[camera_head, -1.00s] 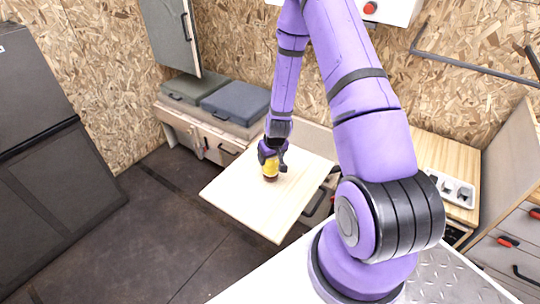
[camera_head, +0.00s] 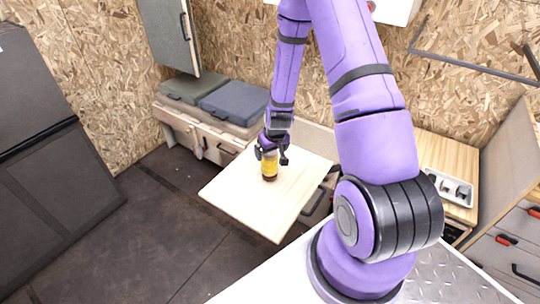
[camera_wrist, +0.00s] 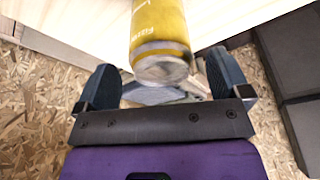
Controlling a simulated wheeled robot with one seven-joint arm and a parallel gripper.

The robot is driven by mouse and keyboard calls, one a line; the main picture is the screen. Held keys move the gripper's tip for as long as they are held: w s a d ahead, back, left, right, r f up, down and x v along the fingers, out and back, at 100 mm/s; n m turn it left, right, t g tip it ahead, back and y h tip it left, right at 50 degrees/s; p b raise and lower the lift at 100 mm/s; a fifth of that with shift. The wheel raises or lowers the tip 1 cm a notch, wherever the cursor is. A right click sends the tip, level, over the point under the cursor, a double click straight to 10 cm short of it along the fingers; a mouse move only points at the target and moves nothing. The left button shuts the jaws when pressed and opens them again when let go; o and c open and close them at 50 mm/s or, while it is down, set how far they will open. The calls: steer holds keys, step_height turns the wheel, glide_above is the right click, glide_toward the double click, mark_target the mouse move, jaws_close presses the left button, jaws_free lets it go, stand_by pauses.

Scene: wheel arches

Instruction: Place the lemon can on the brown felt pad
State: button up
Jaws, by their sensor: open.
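The yellow lemon can (camera_head: 269,168) stands upright on the pale wooden table. In the wrist view, the can (camera_wrist: 160,25) shows its near end and yellow side with white lettering. A small dark brown patch (camera_head: 270,179) shows at the can's foot; it looks like the brown felt pad under the can, but it is too small to be sure. My gripper (camera_head: 271,154) is open above and around the can's upper end. In the wrist view its fingers (camera_wrist: 163,74) stand apart on either side of the can's end, with gaps.
The wooden table (camera_head: 250,208) is otherwise clear. Behind it are a beige drawer bench (camera_head: 212,143) with grey cushions (camera_head: 236,101) on top. A grey tray (camera_head: 450,188) lies on the wooden counter at the right. Dark cabinets (camera_head: 45,150) stand at the left.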

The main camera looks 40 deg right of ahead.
steer(key=s+a+r, duration=0.3)
steer(key=r, duration=0.8)
steer(key=s+a+r+n+t, duration=0.1)
steer(key=s+a+r, duration=0.15)
steer(key=r, duration=0.85)
steer(key=s+a+r, duration=0.3)
steer(key=r, duration=0.7)
steer(key=s+a+r, duration=0.2)
steer(key=s+r, duration=0.4)
steer(key=s, duration=0.2)
steer(key=s+a+r+t, duration=0.1)
steer(key=s+a+r, duration=0.1)
steer(key=s+r, duration=0.4)
steer(key=s, duration=0.3)
steer(key=shift+a+r+n, duration=0.2)
steer(key=shift+r+n, duration=0.1)
steer(key=shift+r, duration=0.05)
